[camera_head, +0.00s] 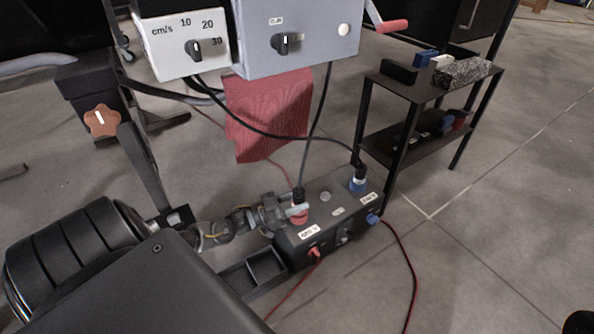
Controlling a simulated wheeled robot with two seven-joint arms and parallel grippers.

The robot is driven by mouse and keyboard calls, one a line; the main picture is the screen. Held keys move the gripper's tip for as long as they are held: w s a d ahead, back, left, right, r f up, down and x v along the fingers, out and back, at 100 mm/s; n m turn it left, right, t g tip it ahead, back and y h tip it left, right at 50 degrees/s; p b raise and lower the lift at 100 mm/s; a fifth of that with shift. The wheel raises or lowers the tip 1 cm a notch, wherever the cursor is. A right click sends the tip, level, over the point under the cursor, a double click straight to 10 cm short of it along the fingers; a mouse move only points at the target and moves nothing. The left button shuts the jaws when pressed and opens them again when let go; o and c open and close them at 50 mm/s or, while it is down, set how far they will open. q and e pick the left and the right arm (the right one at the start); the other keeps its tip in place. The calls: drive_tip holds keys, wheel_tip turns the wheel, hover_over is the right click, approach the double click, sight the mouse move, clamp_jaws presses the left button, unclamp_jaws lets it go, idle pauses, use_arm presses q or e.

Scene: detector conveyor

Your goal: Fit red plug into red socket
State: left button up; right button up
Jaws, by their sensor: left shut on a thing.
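A black power box (325,228) stands on the floor, with labels on its top. My left gripper (293,209) reaches in from the left over the red end of the box and is shut on the red plug (299,194). A cable rises from the plug. Red shows just below my fingers at the box top, where the red socket is. The fingers hide the join, so I cannot tell whether the plug is seated. My right gripper is not in view.
A blue plug (358,182) stands at the box's far end. A black shelf (408,90) with small items is behind it. A grey control box (300,38), a speed dial panel (184,45) and a red cloth (268,112) are above. Red cables (410,262) run along the floor.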

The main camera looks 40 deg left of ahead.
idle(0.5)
use_arm(q)
drive_tip(key=shift+f+b, duration=1.1)
drive_tip(key=shift+f, duration=0.55)
drive_tip(key=o, duration=1.2)
drive_tip(key=shift+s+f, duration=0.1)
drive_tip(key=shift+f, duration=0.05)
